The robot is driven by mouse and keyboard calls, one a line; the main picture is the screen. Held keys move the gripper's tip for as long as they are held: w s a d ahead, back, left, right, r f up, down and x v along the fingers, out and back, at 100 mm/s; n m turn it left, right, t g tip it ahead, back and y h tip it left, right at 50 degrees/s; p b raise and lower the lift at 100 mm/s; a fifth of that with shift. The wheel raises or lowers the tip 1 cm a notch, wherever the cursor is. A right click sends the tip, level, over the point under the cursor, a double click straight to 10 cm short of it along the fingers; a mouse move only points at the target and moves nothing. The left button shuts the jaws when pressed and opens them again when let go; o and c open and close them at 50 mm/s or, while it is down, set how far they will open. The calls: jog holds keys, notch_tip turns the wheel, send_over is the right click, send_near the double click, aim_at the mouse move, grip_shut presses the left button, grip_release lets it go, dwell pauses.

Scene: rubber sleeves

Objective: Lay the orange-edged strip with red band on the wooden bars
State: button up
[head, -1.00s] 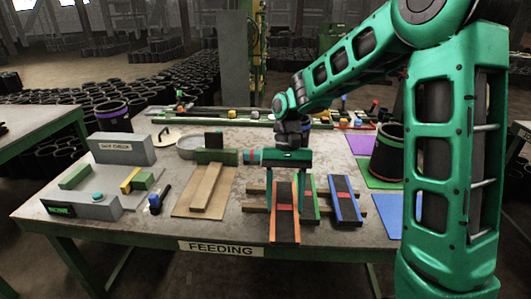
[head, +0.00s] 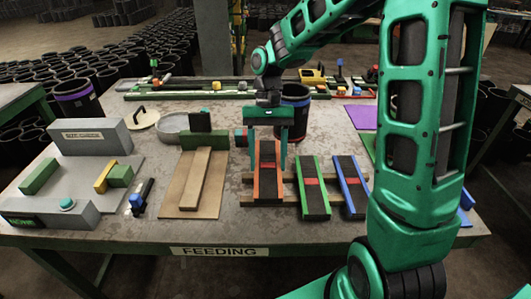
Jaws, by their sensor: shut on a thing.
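The orange-edged strip (head: 268,186) is dark on top with a red band across it. In the head view my gripper (head: 268,158) is shut on it from above, a finger along each long edge. The strip lies lengthwise over the left part of the wooden bars (head: 246,201), pointing toward the table's front. I cannot tell whether it touches the bars or is just above them. A green-edged strip (head: 314,195) and a blue-edged strip (head: 351,192), each with a red band, lie across the bars to its right.
A wooden board with a plank (head: 196,180) and a dark green block lies left of the bars. A grey fixture (head: 95,137) stands further left. Purple sheets lie at the right.

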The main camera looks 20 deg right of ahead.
aim_at(268, 172)
jog(key=shift+s+f, duration=0.1)
jog(key=shift+f, duration=2.4)
jog(key=shift+f, duration=0.5)
jog(key=o, duration=1.2)
jog(key=shift+o, duration=0.2)
jog(key=v, duration=1)
jog(key=shift+d+r, duration=0.15)
jog(key=shift+r, duration=0.2)
jog(key=s+d+t, duration=0.1)
jog(key=s+d, duration=0.4)
jog(key=s, duration=0.3)
jog(key=s+d+r+m+t+h, duration=0.1)
jog(key=s+d, duration=0.4)
jog(key=s, duration=0.4)
jog(key=s+d+t, duration=0.2)
jog(key=s+d, duration=0.3)
jog(key=s, duration=0.4)
jog(key=shift+d+m+h, duration=0.25)
jog(key=shift+m+h, duration=0.05)
jog(key=shift+m, duration=0.1)
